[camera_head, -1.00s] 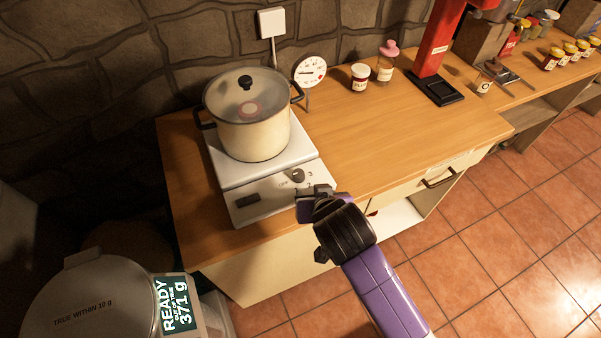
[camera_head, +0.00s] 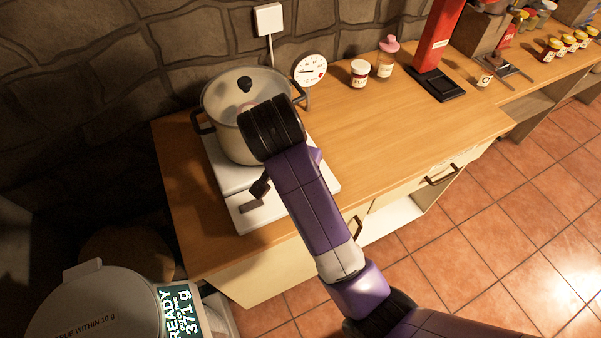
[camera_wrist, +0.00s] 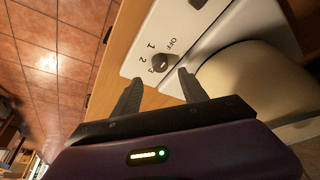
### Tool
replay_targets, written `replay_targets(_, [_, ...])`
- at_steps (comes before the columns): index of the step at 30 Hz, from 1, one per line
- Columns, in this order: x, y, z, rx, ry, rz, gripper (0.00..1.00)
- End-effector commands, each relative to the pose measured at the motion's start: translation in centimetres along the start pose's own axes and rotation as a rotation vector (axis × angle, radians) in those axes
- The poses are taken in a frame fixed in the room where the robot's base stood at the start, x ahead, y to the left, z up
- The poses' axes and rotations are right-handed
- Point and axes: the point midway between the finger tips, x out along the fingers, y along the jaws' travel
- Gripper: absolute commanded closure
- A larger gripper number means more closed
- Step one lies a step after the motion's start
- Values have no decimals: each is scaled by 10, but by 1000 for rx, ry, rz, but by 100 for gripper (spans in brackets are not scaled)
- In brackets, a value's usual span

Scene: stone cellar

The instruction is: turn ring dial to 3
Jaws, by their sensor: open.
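The ring dial (camera_wrist: 160,62) is a dark round knob on the white front panel of the hot plate (camera_wrist: 140,68). OFF, 1, 2 and 3 are printed around it. I cannot tell which mark it points at. My gripper (camera_wrist: 160,76) is open and empty, its two dark fingertips apart on either side of the dial in the picture, just short of it. Contact is not visible. In the head view my arm hides the dial; a dark part of my gripper shows over the hot plate (camera_head: 272,214).
A lidded pot (camera_head: 228,98) stands on the hot plate, close beside my wrist. A white gauge (camera_head: 311,70), a jar (camera_head: 360,72) and a pink-topped bottle (camera_head: 386,58) stand behind.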

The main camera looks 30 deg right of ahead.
Motion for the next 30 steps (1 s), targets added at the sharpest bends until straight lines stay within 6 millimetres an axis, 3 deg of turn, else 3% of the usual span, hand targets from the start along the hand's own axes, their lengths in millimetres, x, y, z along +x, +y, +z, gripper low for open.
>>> replay_targets(9, [45, 0, 2, 0, 1, 0, 50])
replay_targets(15, [63, 0, 0, -2, 1, 0, 50])
replay_targets(27, [71, 0, 0, -2, 2, -2, 50])
replay_targets(28, [71, 0, 0, -2, 2, -2, 51])
replay_targets(30, [71, 0, 0, -2, 2, -2, 65])
